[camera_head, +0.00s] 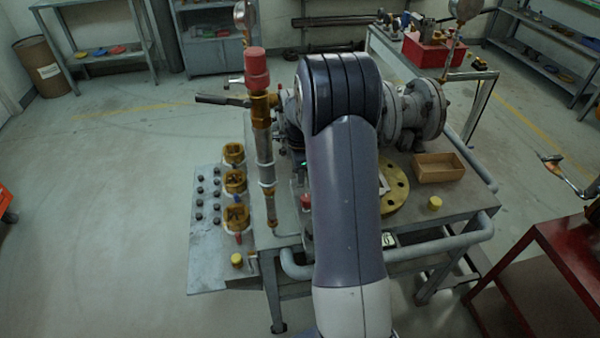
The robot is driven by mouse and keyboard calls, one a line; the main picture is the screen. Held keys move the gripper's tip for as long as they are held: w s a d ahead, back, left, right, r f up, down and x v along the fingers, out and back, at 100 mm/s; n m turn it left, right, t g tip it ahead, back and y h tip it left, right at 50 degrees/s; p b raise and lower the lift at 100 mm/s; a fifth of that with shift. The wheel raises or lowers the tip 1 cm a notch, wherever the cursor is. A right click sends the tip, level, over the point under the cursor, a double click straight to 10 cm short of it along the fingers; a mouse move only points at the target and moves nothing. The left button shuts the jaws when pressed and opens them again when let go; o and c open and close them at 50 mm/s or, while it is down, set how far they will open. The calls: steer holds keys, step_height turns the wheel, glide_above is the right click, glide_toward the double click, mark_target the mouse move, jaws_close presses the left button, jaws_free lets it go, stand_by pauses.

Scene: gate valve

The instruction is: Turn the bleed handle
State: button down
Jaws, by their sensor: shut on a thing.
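A dark lever handle (222,100) sticks out to the left from the upright brass and steel pipe assembly (264,145), which has a red cap (257,70). I cannot tell for sure whether this lever is the bleed handle. My arm rises through the middle of the view and bends down beyond the pipe. It hides much of the grey flanged valve body (427,108). A dark part with a small green light shows just left of my arm and may be my wrist. My gripper's fingers are hidden behind my arm, and so is anything between them.
The grey workbench (470,208) carries a wooden box (438,167), a yellow flange (395,193) and a yellow cap (435,203). Several brass rings stand on the left panel (205,255). A red table (560,250) is at right. The floor at left is open.

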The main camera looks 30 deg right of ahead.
steer(key=c, duration=1.5)
jaws_free()
